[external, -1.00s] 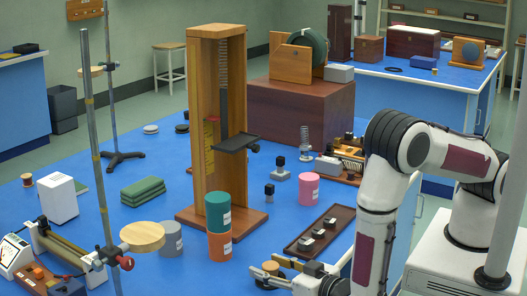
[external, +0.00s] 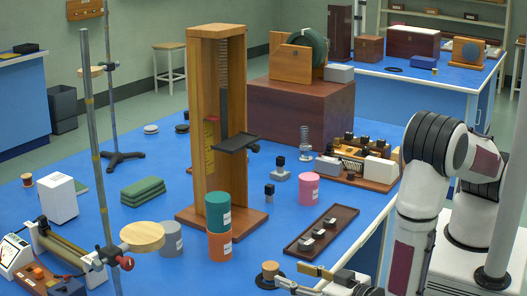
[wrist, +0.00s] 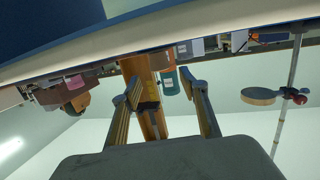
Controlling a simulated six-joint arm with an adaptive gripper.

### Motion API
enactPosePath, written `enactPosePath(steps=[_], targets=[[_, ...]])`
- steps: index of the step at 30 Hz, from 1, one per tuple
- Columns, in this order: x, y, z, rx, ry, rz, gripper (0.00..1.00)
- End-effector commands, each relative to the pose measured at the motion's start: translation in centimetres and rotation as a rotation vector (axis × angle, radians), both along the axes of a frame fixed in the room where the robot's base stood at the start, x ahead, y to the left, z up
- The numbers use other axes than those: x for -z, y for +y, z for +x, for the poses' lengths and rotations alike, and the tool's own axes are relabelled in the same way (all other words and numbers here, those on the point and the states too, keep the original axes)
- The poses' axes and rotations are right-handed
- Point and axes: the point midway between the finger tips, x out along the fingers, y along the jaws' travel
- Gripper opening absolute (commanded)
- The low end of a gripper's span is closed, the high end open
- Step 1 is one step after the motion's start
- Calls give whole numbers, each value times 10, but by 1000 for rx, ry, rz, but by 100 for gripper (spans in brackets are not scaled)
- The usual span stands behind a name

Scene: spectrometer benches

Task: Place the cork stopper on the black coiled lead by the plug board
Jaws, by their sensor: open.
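The cork stopper (external: 270,268) is a small tan cylinder, upright near the front edge of the blue bench in the external view. It appears to stand on the dark coiled lead (external: 264,283), whose black loop shows around and below its base; the exact contact is hard to see. My gripper (external: 289,276) is just to the right of the stopper, its jaws apart and empty. In the wrist view my gripper (wrist: 163,86) also shows open, with nothing between the fingers. I cannot make out the stopper there.
A dark tray with small weights (external: 290,249) lies behind my gripper. Orange and teal cylinders (external: 219,247) stand to the left. A tall wooden stand (external: 245,100) rises behind them. A board with knobs and plugs (external: 375,184) is at the right. A round wooden plate (external: 142,236) is on a rod.

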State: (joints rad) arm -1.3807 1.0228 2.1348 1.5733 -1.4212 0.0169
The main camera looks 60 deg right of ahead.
Motion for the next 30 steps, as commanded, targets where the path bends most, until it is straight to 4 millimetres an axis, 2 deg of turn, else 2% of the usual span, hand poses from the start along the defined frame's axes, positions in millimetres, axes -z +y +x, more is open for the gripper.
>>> enactPosePath(steps=[6, 12, 30], targets=[[-3, 5, -23, -2, 0, 0, 44], [-5, 7, -35, -1, 0, 0, 44], [-6, 7, -38, 1, 0, 0, 44]])
